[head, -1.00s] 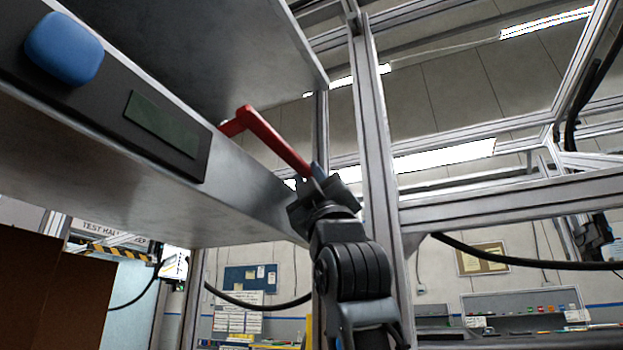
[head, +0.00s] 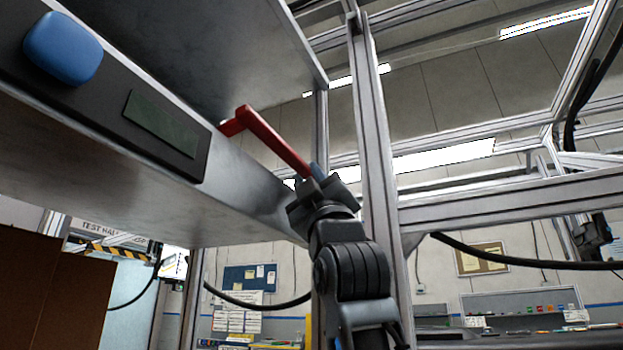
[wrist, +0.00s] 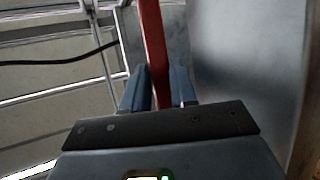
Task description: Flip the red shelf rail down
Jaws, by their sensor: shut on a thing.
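The red shelf rail (head: 272,138) is a bent red bar at the right end of the grey shelf in the head view. Its short end is at the shelf edge, and its long arm slopes down to the right to my gripper. My gripper (head: 317,180) is shut on the rail's lower right end. In the wrist view the red rail (wrist: 154,50) runs up from between the two blue fingers of my gripper (wrist: 160,88). The rail's end is partly hidden by the gripper.
The grey shelf (head: 215,205) carries a dark panel with a blue button (head: 63,48) and a small display (head: 161,124). An aluminium post (head: 376,130) stands close to the right of my gripper. A brown board (head: 50,290) is at lower left.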

